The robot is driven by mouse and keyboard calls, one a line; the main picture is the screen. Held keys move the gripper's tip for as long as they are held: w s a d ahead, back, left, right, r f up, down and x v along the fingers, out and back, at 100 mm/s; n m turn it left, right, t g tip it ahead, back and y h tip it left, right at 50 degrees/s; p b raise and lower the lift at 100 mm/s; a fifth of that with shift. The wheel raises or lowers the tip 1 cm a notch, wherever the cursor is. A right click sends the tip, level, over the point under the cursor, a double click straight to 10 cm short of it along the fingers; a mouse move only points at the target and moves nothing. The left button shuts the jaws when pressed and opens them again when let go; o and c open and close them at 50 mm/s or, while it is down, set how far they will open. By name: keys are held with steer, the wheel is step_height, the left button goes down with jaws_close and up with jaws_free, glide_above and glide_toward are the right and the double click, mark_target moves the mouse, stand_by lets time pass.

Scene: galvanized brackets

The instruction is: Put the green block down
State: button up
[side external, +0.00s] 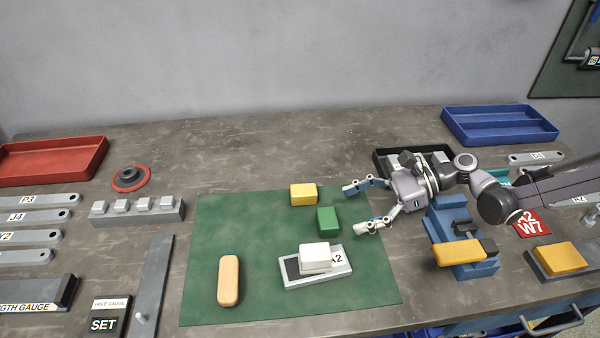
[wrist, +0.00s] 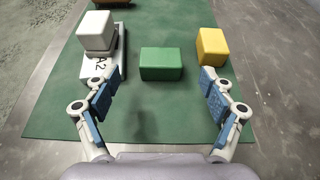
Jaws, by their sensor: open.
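The green block (side external: 328,221) lies on the green mat (side external: 220,225), near the mat's right part. It also shows in the wrist view (wrist: 161,64), ahead of and between my fingers. My gripper (side external: 356,207) is open and empty to the right of the green block in the side view. Its two blue-padded fingers are spread wide and apart from the block. In the wrist view the gripper (wrist: 158,95) points toward the block, with bare mat between them.
A yellow block (side external: 303,194) lies close behind the green block. A white block (side external: 316,256) sits on a grey plate marked A2 (side external: 300,279) in front. A wooden piece (side external: 229,280) lies at the mat's front left.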

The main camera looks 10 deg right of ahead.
mark_target(330, 217)
steer(key=x, duration=0.5)
steer(key=c, duration=1.5)
steer(key=shift+o, duration=0.2)
